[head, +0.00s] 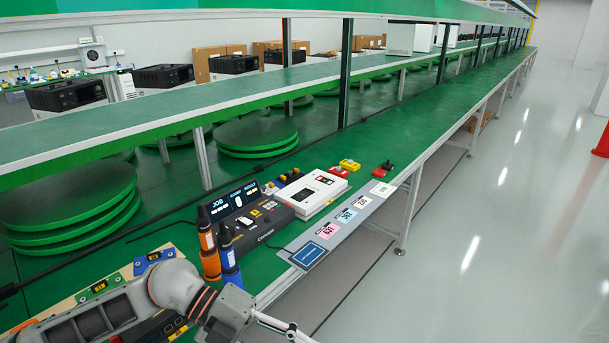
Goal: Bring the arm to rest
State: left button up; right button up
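My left arm (95,318) comes in from the bottom left, low over the near end of the green workbench. Its wrist (175,285) is bent and leads to my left gripper (285,330) at the bottom edge. The gripper points right, past the bench's front edge. Its lower part is cut off by the picture edge, so I cannot tell whether it is open or shut. I see nothing held in the visible part. My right gripper is not in view.
An orange bottle (208,252) and a blue bottle (229,268) stand close behind my wrist. A black console (258,222), a white box (312,192) and a grey label strip (335,232) lie beyond.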

pick_arm(q)
jog(key=w+d+r+n+t+h, duration=0.3)
jog(key=d+r+n+t+h, duration=0.2)
jog(key=r+n+t+h, duration=0.25)
jog(key=w+a+f+n+t+y, duration=0.7)
jog(key=a+f+n+t, duration=0.25)
jog(key=n+t, duration=0.4)
jog(key=s+a+f+n+g+y, duration=0.2)
jog(key=s+a+f+n+y, duration=0.1)
jog(key=f, duration=0.4)
jog(key=s+a+f+n+g+y, duration=0.2)
jog(key=s+a+f+n+y, duration=0.1)
jog(key=s+a+f, duration=0.3)
jog(key=s+a+f+n+g+y, duration=0.2)
jog(key=s+a+f+n+y, duration=0.1)
jog(key=f, duration=0.7)
jog(key=shift+s+a+f+g+y, duration=0.2)
jog(key=shift+s+a+g+y, duration=0.15)
jog(key=shift+s+a, duration=0.55)
